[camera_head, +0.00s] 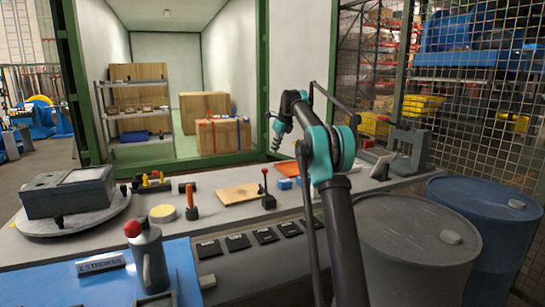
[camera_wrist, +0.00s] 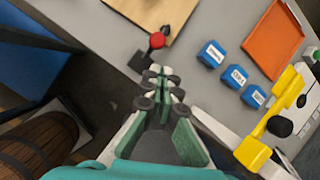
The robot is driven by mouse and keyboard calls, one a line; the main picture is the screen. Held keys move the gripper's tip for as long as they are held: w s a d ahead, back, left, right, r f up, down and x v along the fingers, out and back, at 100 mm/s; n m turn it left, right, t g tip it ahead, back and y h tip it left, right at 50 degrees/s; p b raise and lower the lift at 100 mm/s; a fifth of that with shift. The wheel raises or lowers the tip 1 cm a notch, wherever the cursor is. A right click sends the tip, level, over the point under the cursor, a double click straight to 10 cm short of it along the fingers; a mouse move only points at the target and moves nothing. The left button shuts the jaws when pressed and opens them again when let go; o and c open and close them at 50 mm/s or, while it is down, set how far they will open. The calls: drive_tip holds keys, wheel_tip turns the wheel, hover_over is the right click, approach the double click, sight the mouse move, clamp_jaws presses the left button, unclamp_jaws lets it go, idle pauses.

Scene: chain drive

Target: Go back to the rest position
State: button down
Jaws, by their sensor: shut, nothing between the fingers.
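My gripper (camera_wrist: 161,73) shows in the wrist view with its pale fingers shut and nothing between them. In the head view my gripper (camera_head: 280,132) hangs at the end of my raised, bent arm, above the far side of the bench. The red-knobbed lever (camera_wrist: 157,41) lies just beyond the fingertips in the wrist view, and it also stands on the bench in the head view (camera_head: 266,188). The fingers appear apart from it. The three small blue blocks (camera_wrist: 237,78) sit to the right of the fingers.
The grey bench (camera_head: 100,240) holds a wooden board (camera_head: 238,193), an orange tray (camera_wrist: 273,40), a dark box on a round plate (camera_head: 68,192) and a grey press (camera_head: 410,150). Barrels (camera_head: 410,235) stand at the right. A yellow part (camera_wrist: 272,118) is near my gripper's right.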

drive_tip(key=shift+s+d+r, duration=0.15)
drive_tip(key=shift+s+r, duration=0.05)
drive_tip(key=shift+r, duration=0.25)
drive_tip(key=s+d+f+n+h, duration=0.1)
drive_tip(key=s+f+n, duration=0.8)
drive_tip(key=s, duration=1)
drive_tip(key=s+d+f+n, duration=0.3)
drive_tip(key=s+f+n, duration=0.6)
drive_tip(key=s, duration=1.1)
drive_tip(key=s+d+f+n+h, duration=0.1)
drive_tip(key=s+f+n, duration=0.8)
drive_tip(key=s, duration=1)
wheel_tip(320, 180, down, 2)
drive_tip(key=shift+s+d+f+h, duration=0.1)
drive_tip(key=shift+s+d+h, duration=0.2)
drive_tip(key=shift+d, duration=0.45)
